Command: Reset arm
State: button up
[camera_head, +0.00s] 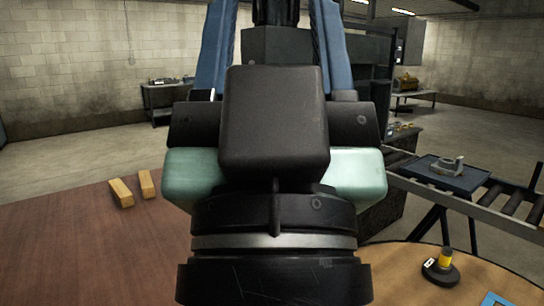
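My gripper (275,45) fills the middle of the head view, seen from behind, with its wrist at the bottom and its fingers pointing up and away. It has a black housing, pale green sides and two long blue fingers. The fingers stand wide apart, with background showing between them. The top edge of the picture cuts off their tips. A dark upright part shows between them, and I see no contact with either finger.
A brown tabletop (70,250) at left bears two yellowish blocks (133,188). A round wooden table (400,270) at lower right holds a small black and yellow item (441,266). A roller conveyor (470,205) carries a dark tray (424,174) with a grey part (447,166). A workbench (185,97) stands by the wall.

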notch_tip(320, 180, up, 16)
jog(key=p, duration=1.3)
jog(key=shift+p, duration=0.35)
jog(key=shift+w+a, duration=0.1)
